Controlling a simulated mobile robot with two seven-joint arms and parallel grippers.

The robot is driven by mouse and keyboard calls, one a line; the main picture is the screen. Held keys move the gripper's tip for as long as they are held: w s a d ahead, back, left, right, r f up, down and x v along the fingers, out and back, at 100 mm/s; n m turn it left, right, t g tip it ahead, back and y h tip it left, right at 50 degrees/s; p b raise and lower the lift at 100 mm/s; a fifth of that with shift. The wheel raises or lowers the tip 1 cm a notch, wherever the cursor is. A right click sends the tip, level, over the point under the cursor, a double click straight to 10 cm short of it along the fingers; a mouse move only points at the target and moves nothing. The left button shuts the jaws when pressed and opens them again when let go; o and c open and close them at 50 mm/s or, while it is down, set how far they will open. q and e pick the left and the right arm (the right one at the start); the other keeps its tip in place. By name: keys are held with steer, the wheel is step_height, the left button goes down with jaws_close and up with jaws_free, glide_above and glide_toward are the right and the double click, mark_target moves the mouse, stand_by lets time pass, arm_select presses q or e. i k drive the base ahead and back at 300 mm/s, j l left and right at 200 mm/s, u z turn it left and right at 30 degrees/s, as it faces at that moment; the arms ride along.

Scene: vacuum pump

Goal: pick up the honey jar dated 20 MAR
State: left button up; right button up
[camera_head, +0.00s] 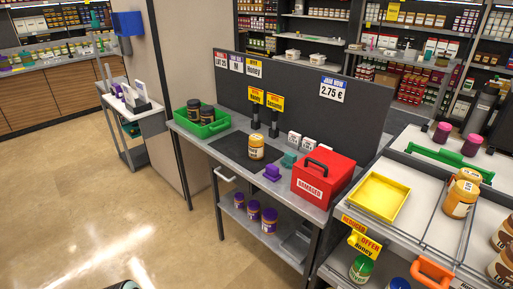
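A honey-coloured jar (257,147) with a pale label stands upright on the dark mat of the middle table. Another honey-coloured jar (460,198) stands on the right counter, with a second lid showing just behind it. A small white tag with dark marks shows on a lid there, but I cannot read a date on any jar. Neither of my grippers can be made out. A dark rounded piece at the bottom left edge is cut off, and I cannot tell what it is.
A green crate (190,128) holds dark-lidded jars. A red box (323,177) and small purple and teal items stand on the middle table. A yellow tray (379,196) lies on the right counter. A dark panel (300,100) rises behind the table. The floor (110,215) at left is clear.

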mark_target(255, 142)
steer(key=i+j+z, duration=0.1)
steer(key=i+j, duration=0.25)
steer(key=j, duration=0.25)
steer(key=i+j+z, duration=0.15)
steer(key=j, duration=0.15)
steer(key=i+j+z, duration=0.1)
steer(key=j, duration=0.25)
steer(key=i+j, duration=0.2)
steer(key=j, duration=0.15)
steer(key=i+j+z, duration=0.15)
steer(key=j, duration=0.15)
